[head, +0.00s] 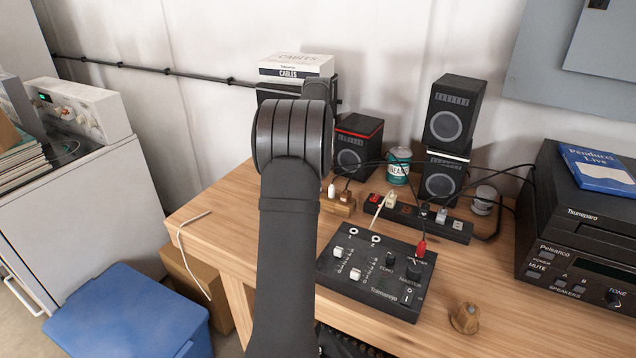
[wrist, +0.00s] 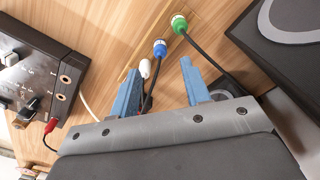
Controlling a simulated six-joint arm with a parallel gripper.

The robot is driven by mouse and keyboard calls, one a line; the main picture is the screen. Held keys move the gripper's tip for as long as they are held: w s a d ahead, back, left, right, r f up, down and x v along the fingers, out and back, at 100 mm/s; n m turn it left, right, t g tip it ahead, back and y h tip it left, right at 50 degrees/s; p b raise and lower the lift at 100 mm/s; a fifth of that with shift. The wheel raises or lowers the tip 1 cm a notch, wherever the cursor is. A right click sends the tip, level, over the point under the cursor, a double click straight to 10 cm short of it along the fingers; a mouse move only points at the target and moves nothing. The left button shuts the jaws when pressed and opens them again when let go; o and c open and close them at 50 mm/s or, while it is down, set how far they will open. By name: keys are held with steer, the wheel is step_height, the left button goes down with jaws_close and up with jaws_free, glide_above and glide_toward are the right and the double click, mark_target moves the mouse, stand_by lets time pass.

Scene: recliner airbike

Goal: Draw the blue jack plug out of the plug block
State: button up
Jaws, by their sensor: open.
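In the wrist view, the blue jack plug (wrist: 160,49) stands in the wooden plug block (wrist: 190,17), between a white plug (wrist: 145,68) and a green plug (wrist: 179,23). A dark cable runs from it back between my fingers. My gripper (wrist: 161,67) is open, its two blue fingers apart. The blue plug appears in the gap just beyond the fingertips, and nothing is held. In the head view, my arm hides the gripper and the blue plug; the right part of the plug block (head: 342,208) and the white plug (head: 331,190) show.
The black mixer (head: 372,272) with a red plug (head: 421,247) lies in front of the block. A power strip (head: 430,221), a can (head: 398,166) and speakers (head: 351,150) stand behind and to the right.

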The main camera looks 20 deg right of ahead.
step_height(320, 180, down, 7)
stand_by(0.3)
jaws_close()
